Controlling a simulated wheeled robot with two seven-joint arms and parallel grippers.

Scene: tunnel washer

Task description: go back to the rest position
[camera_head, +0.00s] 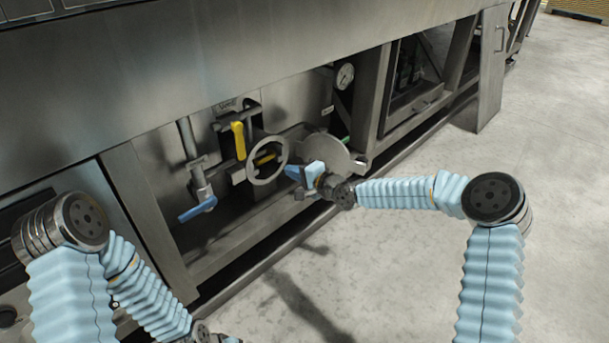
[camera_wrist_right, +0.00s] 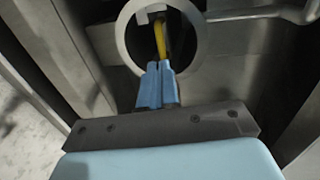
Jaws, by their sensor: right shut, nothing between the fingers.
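My left arm comes in at the lower left of the head view, folded downward. Its gripper is outside the frame.
A yellow lever (camera_head: 239,140) stands left of the handwheel, and a blue-handled valve (camera_head: 197,209) hangs further left. A round gauge (camera_head: 345,76) is up right. The steel frame (camera_head: 150,220) edges the bay. Concrete floor (camera_head: 400,255) is clear in front.

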